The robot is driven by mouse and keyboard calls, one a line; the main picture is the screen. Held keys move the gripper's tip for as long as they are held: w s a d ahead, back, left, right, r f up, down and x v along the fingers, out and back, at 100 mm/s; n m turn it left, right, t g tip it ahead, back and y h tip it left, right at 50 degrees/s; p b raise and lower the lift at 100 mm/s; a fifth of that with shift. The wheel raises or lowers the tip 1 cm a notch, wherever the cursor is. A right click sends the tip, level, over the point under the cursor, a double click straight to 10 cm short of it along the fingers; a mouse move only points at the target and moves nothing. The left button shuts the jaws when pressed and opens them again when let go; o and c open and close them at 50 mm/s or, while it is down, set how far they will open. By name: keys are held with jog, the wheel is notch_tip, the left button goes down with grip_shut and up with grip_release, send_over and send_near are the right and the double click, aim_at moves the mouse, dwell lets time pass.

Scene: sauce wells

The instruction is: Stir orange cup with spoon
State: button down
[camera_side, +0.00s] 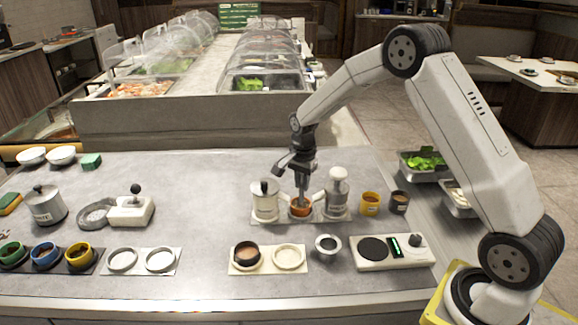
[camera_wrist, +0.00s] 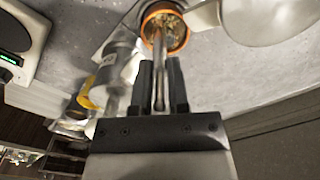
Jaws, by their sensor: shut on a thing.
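The orange cup (camera_side: 300,211) stands on a light mat between two lidded containers in the side view. In the wrist view the orange cup (camera_wrist: 165,27) is at the top, with brownish contents. My gripper (camera_side: 301,172) is above the cup, pointing down. It is shut on the spoon (camera_wrist: 159,75), whose shaft runs between the two fingers. The spoon's lower end reaches into the cup's mouth, and its tip is hidden in the contents. In the side view the spoon (camera_side: 301,193) looks nearly upright.
A white lidded pot (camera_side: 265,200) stands close left of the cup and a grey-white shaker (camera_side: 337,192) close right. A yellow cup (camera_side: 370,203) and a dark cup (camera_side: 399,202) stand further right. A scale (camera_side: 392,251) is in front. The counter's middle back is clear.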

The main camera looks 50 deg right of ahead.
jog(key=shift+r, duration=1.3)
jog(key=shift+r, duration=0.15)
